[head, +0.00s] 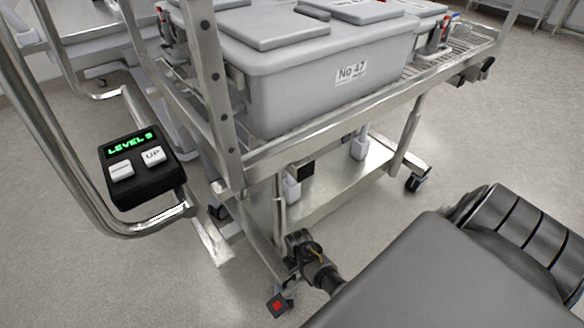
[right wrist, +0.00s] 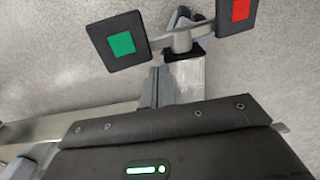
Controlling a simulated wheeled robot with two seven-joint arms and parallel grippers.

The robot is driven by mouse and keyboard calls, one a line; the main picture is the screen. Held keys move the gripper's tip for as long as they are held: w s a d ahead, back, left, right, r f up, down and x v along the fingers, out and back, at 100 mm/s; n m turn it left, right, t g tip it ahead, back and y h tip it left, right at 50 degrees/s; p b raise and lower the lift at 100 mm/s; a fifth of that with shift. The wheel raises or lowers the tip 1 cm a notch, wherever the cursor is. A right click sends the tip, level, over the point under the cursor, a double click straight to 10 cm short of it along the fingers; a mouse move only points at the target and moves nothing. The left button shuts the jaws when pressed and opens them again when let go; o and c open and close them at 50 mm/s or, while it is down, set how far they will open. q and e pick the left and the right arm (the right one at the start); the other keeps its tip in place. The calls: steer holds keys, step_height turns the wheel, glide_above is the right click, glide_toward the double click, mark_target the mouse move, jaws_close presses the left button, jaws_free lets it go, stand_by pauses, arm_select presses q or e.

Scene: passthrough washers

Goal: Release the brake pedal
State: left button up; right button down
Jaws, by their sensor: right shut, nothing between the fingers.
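A foot pedal at the cart's base has two square black plates on a metal lever. In the right wrist view, the plate with the green patch (right wrist: 121,42) is at upper left and the plate with the red patch (right wrist: 240,10) at upper right. In the head view the red-patched plate (head: 278,306) shows near the bottom; the green one is hidden there. My right gripper (head: 298,266) is low beside the cart's near corner. Its shut, empty fingers (right wrist: 158,86) point at the pedal lever; I cannot tell whether they touch. My left gripper is out of view.
The steel cart (head: 300,146) carries a grey lidded tub (head: 300,85) labelled No 47. A black control box (head: 140,170) reading LEVEL with two white buttons sits on the tube handle at left. A caster (head: 416,183) stands at the right. Floor at right is clear.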

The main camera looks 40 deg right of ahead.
arm_select(q)
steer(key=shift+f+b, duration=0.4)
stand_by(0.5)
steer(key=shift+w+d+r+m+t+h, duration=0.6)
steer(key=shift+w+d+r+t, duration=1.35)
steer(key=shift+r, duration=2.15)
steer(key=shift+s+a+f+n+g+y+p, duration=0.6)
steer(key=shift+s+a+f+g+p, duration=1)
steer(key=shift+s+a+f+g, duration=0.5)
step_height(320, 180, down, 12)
steer(key=p, duration=0.5)
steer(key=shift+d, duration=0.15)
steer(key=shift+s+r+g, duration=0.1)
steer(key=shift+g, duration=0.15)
